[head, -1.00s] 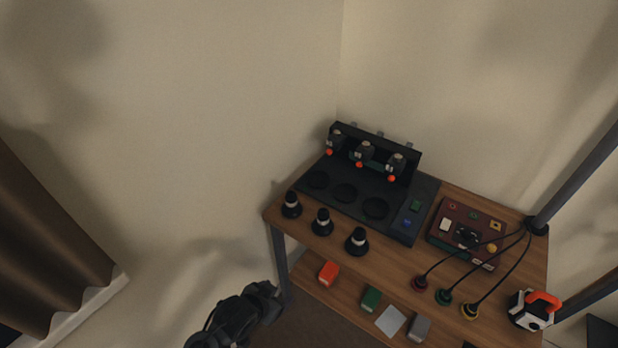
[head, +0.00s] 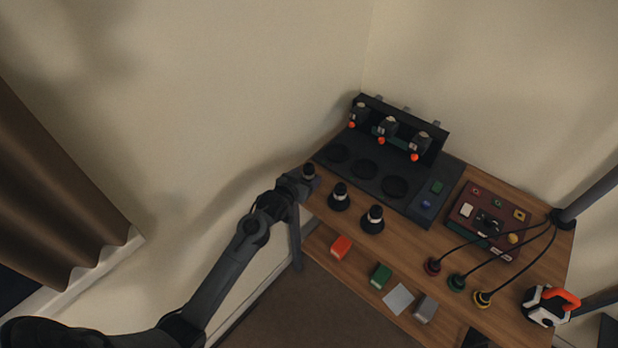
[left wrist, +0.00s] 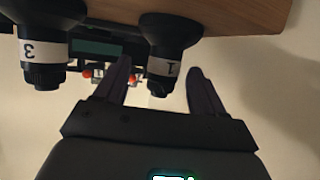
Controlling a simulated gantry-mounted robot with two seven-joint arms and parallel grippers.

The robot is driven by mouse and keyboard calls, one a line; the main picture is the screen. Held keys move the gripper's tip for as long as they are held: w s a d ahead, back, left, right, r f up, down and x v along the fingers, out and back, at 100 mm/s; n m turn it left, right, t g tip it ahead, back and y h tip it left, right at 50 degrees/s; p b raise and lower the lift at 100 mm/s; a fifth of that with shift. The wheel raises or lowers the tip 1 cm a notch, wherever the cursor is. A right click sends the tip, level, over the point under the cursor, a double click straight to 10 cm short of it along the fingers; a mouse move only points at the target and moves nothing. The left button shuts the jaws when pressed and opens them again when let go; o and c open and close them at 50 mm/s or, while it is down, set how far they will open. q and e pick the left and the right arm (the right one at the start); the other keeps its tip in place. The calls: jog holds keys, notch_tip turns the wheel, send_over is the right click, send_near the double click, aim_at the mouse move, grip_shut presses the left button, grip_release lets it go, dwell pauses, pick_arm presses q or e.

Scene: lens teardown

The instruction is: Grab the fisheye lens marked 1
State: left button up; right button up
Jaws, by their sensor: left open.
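The fisheye lens marked 1 (left wrist: 166,62) is a black, flared lens with a white band in the left wrist view. In the head view it is the leftmost black lens (head: 309,171) at the table's left corner, partly hidden by my gripper. My left gripper (head: 300,184) is open beside it. In the left wrist view, the gripper's two fingers (left wrist: 162,88) show on either side of lens 1, apart from it. A lens marked 3 (left wrist: 43,50) stands beside it. My right gripper is not in view.
Two more black lenses (head: 340,196) (head: 373,220) stand along the wooden table's (head: 405,240) front edge. Behind them is a black station (head: 380,171) with round recesses. A maroon box (head: 490,222) with cables is at right. Coloured blocks (head: 341,247) lie on a lower shelf.

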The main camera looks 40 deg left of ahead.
aim_at(311, 171)
pick_arm(q)
jog(key=shift+w+a+f, duration=0.2)
jog(key=shift+w+f, duration=0.05)
jog(key=shift+w, duration=0.25)
jog(key=b+x, duration=0.1)
jog(key=x, duration=0.3)
jog(key=shift+a+b, duration=0.2)
jog(key=shift+b, duration=0.2)
jog(key=shift+c, duration=0.5)
